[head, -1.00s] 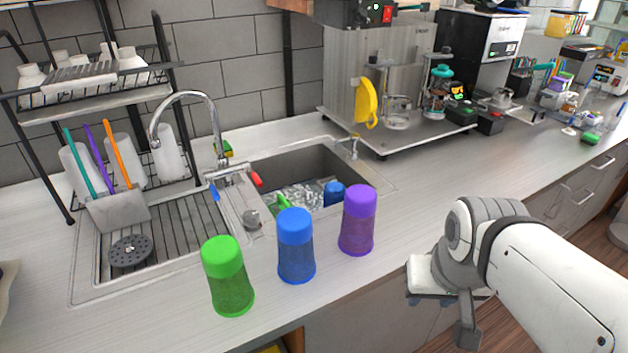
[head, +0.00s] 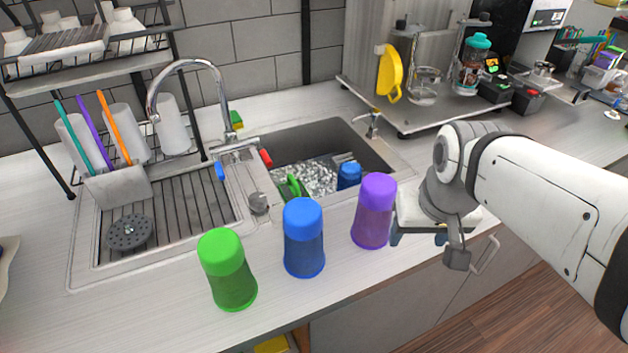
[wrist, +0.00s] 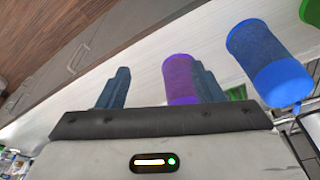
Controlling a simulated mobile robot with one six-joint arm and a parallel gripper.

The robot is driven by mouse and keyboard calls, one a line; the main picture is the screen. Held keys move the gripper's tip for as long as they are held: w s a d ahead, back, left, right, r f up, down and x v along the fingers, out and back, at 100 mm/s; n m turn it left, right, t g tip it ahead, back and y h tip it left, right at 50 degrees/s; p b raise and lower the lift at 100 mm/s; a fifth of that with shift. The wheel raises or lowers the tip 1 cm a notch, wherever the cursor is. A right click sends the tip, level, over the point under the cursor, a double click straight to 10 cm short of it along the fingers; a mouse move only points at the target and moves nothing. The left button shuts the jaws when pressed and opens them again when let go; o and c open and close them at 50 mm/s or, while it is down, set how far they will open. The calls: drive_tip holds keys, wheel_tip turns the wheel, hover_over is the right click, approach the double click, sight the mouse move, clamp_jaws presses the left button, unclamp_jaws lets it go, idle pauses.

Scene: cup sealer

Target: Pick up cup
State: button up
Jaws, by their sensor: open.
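Three cups stand in a row on the counter in front of the sink: a green cup (head: 228,270), a blue cup (head: 304,238) and a purple cup (head: 374,211). My gripper (head: 418,236) is just right of the purple cup in the head view. In the wrist view my gripper (wrist: 155,84) is open with nothing held. There the purple cup (wrist: 180,80) shows beside the right finger, which hides part of it. The blue cup (wrist: 268,62) is further right, and the green cup (wrist: 311,11) is cut off at the corner.
The sink (head: 328,150) with a faucet (head: 190,100) lies behind the cups, holding a small blue item and a green one. A drying rack (head: 90,90) stands at the left. A platform with a yellow item (head: 389,73) is at the back. The counter's front edge is close to the cups.

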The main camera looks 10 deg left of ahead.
sight(303, 224)
drive_tip(key=o, duration=0.4)
drive_tip(key=w+a+n, duration=0.1)
drive_tip(key=a, duration=0.2)
drive_tip(key=w+a+r+n+g, duration=0.1)
drive_tip(key=w+a, duration=0.1)
drive_tip(key=a, duration=0.2)
drive_tip(key=w+a, duration=0.2)
drive_tip(key=a, duration=0.1)
drive_tip(key=shift+a+r+n+g, duration=0.25)
drive_tip(key=shift+a+n+g, duration=0.05)
drive_tip(key=shift+a+n, duration=0.1)
drive_tip(key=shift+o, duration=1.3)
drive_tip(key=shift+n+g, duration=0.5)
drive_tip(key=shift+n, duration=0.3)
drive_tip(key=a, duration=0.8)
drive_tip(key=shift+w+a+f+p, duration=0.1)
drive_tip(key=shift+w+p, duration=0.1)
drive_tip(key=shift+p, duration=0.15)
drive_tip(key=shift+a+f, duration=0.2)
drive_tip(key=shift+f, duration=0.05)
drive_tip(key=f, duration=0.2)
drive_tip(key=f+p, duration=0.1)
drive_tip(key=f, duration=0.4)
drive_tip(key=shift+s+a+f, duration=0.1)
drive_tip(key=shift+a, duration=0.15)
